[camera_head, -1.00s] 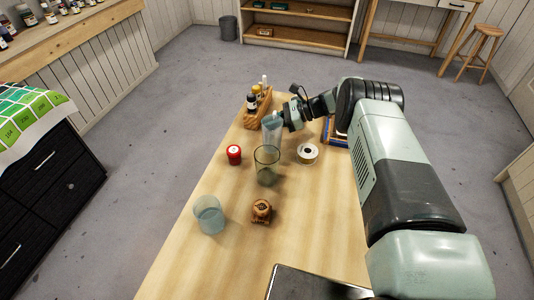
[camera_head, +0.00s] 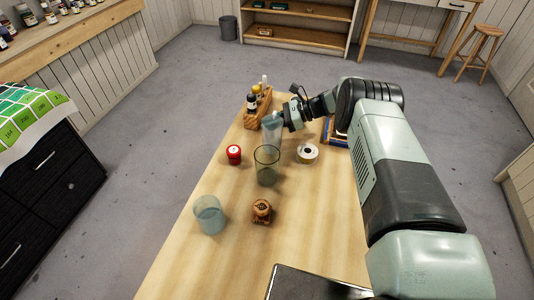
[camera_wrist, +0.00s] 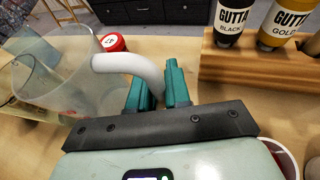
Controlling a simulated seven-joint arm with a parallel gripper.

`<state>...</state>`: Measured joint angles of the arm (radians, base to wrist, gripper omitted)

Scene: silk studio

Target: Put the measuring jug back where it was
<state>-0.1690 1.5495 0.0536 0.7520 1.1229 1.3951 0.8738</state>
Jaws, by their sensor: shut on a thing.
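The measuring jug (camera_head: 271,136) is clear, with a pale handle, and is at the far part of the wooden table, just behind a tall glass vessel. In the wrist view the jug (camera_wrist: 62,80) is at the left, its white curved handle (camera_wrist: 125,64) reaching between my teal fingers. My gripper (camera_head: 281,119) is shut on that handle; its fingers also show in the wrist view (camera_wrist: 158,88). The jug looks roughly upright in the head view. Whether its base touches the table is hard to tell.
The glass vessel (camera_head: 267,170) stands close in front of the jug. A bluish cup (camera_head: 208,216) and carved wooden piece (camera_head: 262,211) stand nearer.

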